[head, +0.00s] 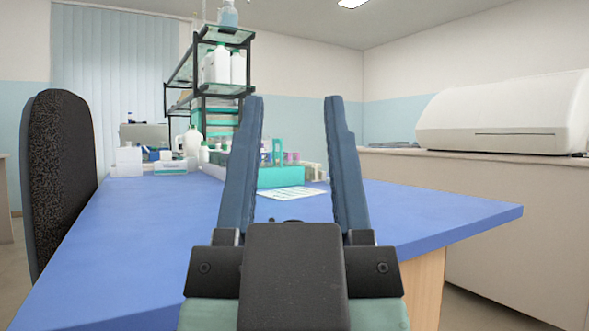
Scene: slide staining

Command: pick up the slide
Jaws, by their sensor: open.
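My gripper (293,100) is in the middle of the head view, its two blue-grey fingers pointing up and away from me. The fingers are wide apart and nothing shows between their tips. I cannot make out a slide. A teal rack (280,178) stands on the blue table (135,245), seen partly between the fingers and partly behind the left finger. A white printed sheet (293,192) lies flat in front of the rack. Small items with purple and pink parts show behind the rack, too small to tell apart.
A black shelf (225,88) with white bottles stands at the back. White boxes (128,160) and small bottles crowd the table's far left. A dark chair (60,165) is at the left edge. A white machine (505,115) sits on a counter at right. The table's front left is clear.

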